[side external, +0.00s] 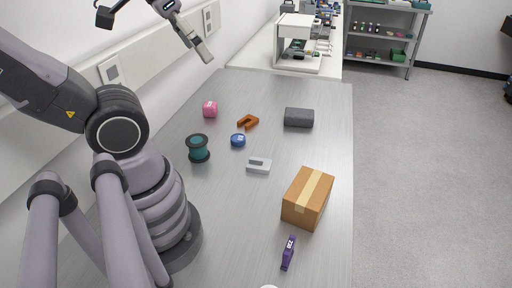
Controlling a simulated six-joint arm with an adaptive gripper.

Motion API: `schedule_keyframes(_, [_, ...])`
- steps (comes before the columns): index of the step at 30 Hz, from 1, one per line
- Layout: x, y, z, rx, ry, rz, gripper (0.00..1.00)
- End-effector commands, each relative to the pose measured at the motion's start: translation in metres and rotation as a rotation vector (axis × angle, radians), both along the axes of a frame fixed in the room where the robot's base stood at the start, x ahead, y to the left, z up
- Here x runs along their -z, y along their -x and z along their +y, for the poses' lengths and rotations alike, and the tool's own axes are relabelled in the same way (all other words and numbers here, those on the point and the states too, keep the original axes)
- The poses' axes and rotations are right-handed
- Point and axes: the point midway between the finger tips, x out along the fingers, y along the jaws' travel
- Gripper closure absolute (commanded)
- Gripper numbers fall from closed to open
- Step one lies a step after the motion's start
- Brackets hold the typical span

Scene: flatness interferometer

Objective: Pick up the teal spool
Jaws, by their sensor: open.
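The teal spool (198,149) stands on the grey table, left of the middle, with dark flanges at its top and bottom. It is close to the base of my arm. My gripper (205,54) is at the top of the side external view, raised above the far left part of the table near the wall. It is open, and nothing shows between its fingers. It is well apart from the spool, which is fully visible.
Near the spool lie a blue round item (238,140), a pink item (210,109), an orange bracket (248,122) and a light grey block (259,166).

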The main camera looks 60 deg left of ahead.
Motion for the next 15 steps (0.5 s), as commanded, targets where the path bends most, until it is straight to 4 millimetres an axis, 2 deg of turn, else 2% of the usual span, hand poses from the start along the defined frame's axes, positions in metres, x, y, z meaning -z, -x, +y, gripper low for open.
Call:
schedule_keyframes(8, [0.007, -0.006, 0.005, -0.004, -0.029, 0.069, 0.21])
schedule_keyframes(15, [0.050, -0.031, 0.040, -0.009, -0.215, 0.448, 0.21])
